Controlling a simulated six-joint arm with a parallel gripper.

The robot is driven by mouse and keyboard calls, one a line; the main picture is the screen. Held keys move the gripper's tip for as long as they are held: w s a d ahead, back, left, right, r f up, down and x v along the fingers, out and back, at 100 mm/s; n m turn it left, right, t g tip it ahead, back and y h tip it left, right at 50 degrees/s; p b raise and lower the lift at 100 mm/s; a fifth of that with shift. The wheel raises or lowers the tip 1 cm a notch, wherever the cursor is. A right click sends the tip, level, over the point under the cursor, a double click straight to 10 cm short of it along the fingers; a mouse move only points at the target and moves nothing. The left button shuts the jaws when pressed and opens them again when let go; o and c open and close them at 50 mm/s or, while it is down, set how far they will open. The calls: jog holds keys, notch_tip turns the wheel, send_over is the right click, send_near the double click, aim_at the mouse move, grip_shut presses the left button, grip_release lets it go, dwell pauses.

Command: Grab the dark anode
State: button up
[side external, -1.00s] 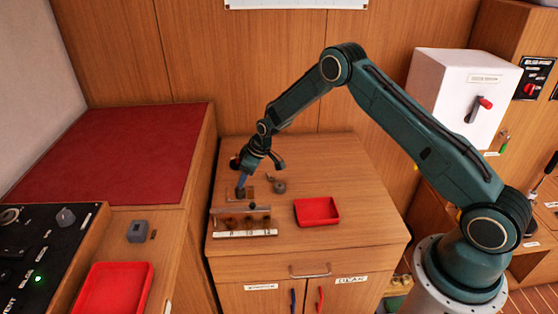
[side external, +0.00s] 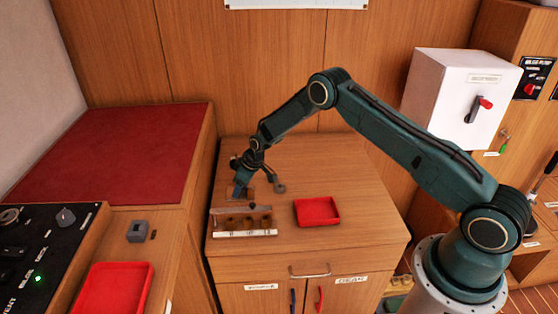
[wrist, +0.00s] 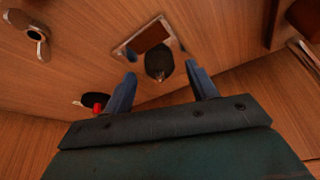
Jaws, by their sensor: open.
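A dark, rounded object that looks like the anode (wrist: 158,62) lies between my fingers in the wrist view, beside a metal-edged plate with a brown centre (wrist: 148,36). My gripper (wrist: 161,74) is open, with one blue finger on each side of the dark object and a gap to each. In the side external view my gripper (side external: 238,192) is low over the left of the wooden cabinet top, behind the rack with round holes (side external: 243,221). The dark object is hidden there by my gripper.
A red tray (side external: 317,211) stands to the right. The cabinet top's right side (side external: 362,190) is clear.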

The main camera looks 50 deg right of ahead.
jog(key=shift+w+f, duration=0.15)
jog(key=shift+f, duration=0.1)
dwell(0.3)
jog(key=c, duration=1.1)
